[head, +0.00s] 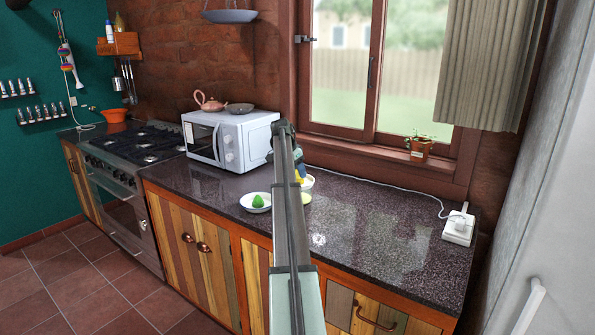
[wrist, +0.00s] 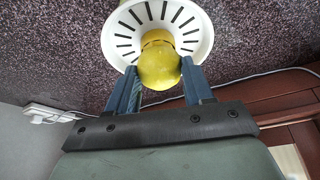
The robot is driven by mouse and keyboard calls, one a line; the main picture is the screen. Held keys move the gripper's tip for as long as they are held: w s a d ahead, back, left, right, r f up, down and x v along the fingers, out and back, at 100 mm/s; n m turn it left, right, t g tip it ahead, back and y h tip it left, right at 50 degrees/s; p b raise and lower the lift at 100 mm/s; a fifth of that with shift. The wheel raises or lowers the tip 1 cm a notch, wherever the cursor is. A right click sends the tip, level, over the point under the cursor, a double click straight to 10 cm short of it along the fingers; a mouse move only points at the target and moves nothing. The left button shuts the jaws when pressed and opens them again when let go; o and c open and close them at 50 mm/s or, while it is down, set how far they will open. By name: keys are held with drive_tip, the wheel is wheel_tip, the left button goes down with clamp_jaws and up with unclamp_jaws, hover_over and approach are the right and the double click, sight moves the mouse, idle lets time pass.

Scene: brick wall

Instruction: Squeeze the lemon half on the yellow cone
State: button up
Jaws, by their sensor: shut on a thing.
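The white slotted juicer dish (wrist: 118,40) shows at the top of the wrist view, with the yellow cone (wrist: 156,36) at its middle. My gripper (wrist: 160,78) is shut on the yellow-green lemon half (wrist: 159,70), one blue finger on each side. The lemon half overlaps the cone's lower part in this view; I cannot tell whether they touch. In the head view my arm hides most of the juicer; a bit of its white rim (head: 309,182) shows to the right of the arm.
A white bowl (head: 257,209) with a green piece (head: 258,200) stands left of my arm. A small yellowish thing (head: 306,198) lies just right of it. A microwave (head: 230,138) stands behind left. The counter (head: 380,225) is clear to the right, up to a white power strip (head: 459,227).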

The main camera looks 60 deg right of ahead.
drive_tip(key=shift+f+n, duration=0.15)
drive_tip(key=shift+n, duration=0.15)
drive_tip(key=shift+n+t, duration=0.8)
drive_tip(key=shift+n, duration=0.9)
drive_tip(key=shift+m+g, duration=0.5)
drive_tip(key=shift+m, duration=1.2)
drive_tip(key=shift+f, duration=0.1)
